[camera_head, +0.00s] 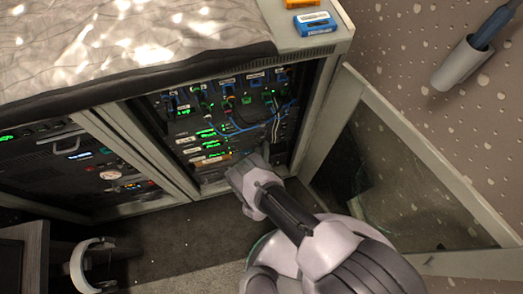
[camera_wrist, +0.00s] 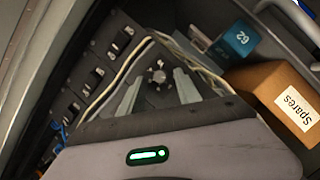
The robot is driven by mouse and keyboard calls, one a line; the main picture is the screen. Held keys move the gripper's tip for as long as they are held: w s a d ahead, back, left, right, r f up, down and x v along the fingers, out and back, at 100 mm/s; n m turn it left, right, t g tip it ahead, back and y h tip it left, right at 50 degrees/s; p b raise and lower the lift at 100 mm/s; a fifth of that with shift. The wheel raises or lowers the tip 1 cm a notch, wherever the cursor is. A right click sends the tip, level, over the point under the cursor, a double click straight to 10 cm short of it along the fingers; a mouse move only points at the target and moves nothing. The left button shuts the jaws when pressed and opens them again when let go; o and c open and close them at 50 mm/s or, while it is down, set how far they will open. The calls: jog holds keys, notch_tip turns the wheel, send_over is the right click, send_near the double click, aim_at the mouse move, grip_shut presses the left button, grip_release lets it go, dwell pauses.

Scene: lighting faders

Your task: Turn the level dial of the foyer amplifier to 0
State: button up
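A small round dial knob (camera_wrist: 158,76) sits on a dark panel in the wrist view, between the tips of my gripper (camera_wrist: 159,88). The gripper's two grey fingers are spread apart, one on each side of the knob. I cannot tell whether they touch it, and no scale or label on the dial can be read. In the head view, my gripper (camera_head: 251,163) reaches into the lower part of the open equipment rack (camera_head: 308,120). My arm hides the dial there.
Pale cables (camera_wrist: 122,76) run close to the left finger. Several black switches (camera_wrist: 95,78) line the panel. A blue box (camera_wrist: 238,40) and an orange box labelled "Spares" (camera_wrist: 270,84) are at the right. An open glass door (camera_head: 410,170) stands right of my arm.

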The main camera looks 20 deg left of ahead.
jog(key=p+v, duration=0.1)
jog(key=v, duration=1.6)
jog(key=shift+s, duration=0.25)
